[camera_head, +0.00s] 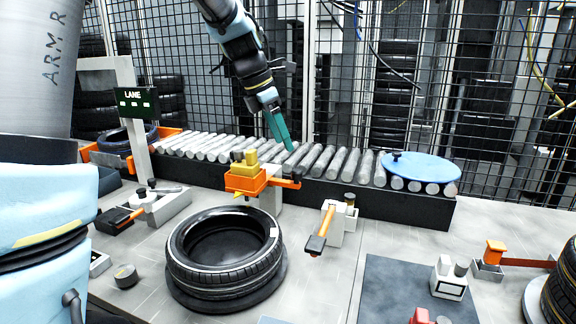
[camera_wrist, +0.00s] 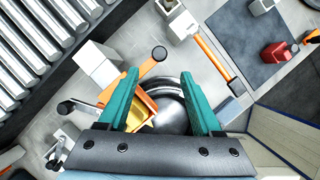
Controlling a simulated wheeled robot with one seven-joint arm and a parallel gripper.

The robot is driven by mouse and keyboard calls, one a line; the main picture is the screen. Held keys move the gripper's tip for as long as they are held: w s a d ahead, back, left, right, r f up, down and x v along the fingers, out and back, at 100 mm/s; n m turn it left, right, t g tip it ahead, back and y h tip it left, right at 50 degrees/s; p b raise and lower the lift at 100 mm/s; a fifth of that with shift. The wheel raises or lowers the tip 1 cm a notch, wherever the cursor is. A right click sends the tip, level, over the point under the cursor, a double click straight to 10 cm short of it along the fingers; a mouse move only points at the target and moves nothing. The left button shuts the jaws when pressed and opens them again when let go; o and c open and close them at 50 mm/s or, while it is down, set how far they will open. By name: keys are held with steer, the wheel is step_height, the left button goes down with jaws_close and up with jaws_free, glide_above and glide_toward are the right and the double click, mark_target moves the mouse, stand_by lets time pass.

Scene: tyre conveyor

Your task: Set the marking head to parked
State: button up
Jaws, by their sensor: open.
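The marking head (camera_head: 245,178) is an orange bracket with a yellow block on top. It stands on a pale post between the roller conveyor and the tyre (camera_head: 225,250), its pointed yellow tip near the tyre's far rim. An orange arm with a dark knob (camera_head: 297,172) reaches right from it. My gripper (camera_head: 285,146) points down over the rollers, behind and above the marking head. In the wrist view my gripper (camera_wrist: 159,76) has its teal fingers apart with nothing held. The yellow block (camera_wrist: 140,112) shows beyond and between them, partly hidden by the left finger.
The roller conveyor (camera_head: 335,198) runs behind, with a blue disc (camera_head: 425,166) at its right end. An orange-handled lever (camera_head: 324,230) stands right of the tyre. A LANE sign (camera_head: 135,100) stands left. A dark mat (camera_head: 395,285) lies front right.

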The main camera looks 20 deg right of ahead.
mark_target(297, 170)
steer(key=p+x, duration=0.1)
steer(key=x, duration=0.9)
steer(key=shift+d+f+p, duration=0.25)
steer(key=shift+d+p, duration=0.05)
steer(key=shift+d, duration=0.05)
steer(key=shift+c, duration=0.3)
jaws_close()
stand_by(0.7)
